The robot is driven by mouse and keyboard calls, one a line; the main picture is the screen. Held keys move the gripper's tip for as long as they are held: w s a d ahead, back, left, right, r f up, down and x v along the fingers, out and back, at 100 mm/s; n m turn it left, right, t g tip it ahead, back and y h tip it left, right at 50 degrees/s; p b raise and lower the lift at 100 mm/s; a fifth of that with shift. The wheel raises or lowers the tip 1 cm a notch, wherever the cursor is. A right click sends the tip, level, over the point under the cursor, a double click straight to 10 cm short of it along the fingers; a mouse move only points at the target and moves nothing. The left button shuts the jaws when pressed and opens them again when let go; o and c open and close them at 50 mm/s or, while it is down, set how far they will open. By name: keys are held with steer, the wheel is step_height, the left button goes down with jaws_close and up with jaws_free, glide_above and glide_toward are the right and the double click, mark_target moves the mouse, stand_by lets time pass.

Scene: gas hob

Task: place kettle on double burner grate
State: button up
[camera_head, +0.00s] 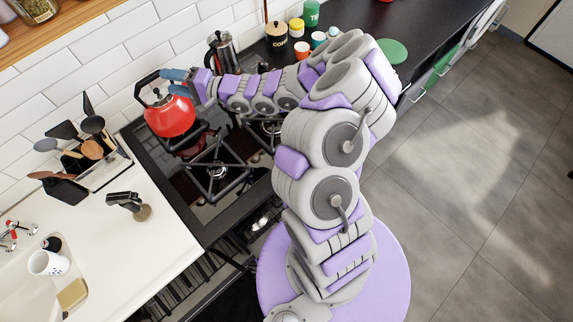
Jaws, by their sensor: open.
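A red kettle (170,117) with a dark arched handle stands at the back left of the hob, against the tiled wall side. It appears to rest over the rear left part of the burner grate (218,172); its base contact is partly hard to see. My gripper (166,75) is at the end of my arm, at the top of the kettle by the handle. Its blue-grey fingers are open and close to the handle; I cannot tell whether they touch it. The front part of the grate is bare, and my arm hides some of the hob's right side.
A utensil holder (105,168) with several spoons and spatulas stands left of the hob. A dark-handled tool (128,204) is on the white counter (165,240). A moka pot (222,50) and several canisters stand behind my arm. A sink (30,275) is at the lower left.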

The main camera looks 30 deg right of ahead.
steer(key=s+a+r+n+g+y, duration=0.2)
steer(key=s+a+r+n+g, duration=0.4)
steer(key=s, duration=0.3)
steer(key=s+a+r+n+g+y, duration=0.2)
steer(key=s+a+r+n+g, duration=0.25)
steer(key=s+a+r, duration=0.35)
steer(key=s+d+f+n+g+h, duration=0.2)
steer(key=s+g+h, duration=0.3)
steer(key=s, duration=0.7)
steer(key=s+d+f+m+h, duration=0.2)
steer(key=s+d+h, duration=0.4)
steer(key=d, duration=0.4)
steer(key=s+d+f+m+h, duration=0.2)
steer(key=s+d+h, duration=0.4)
steer(key=s+d, duration=0.3)
steer(key=shift+d+f+t, duration=0.4)
steer(key=shift+d+t, duration=0.05)
steer(key=shift+d, duration=0.65)
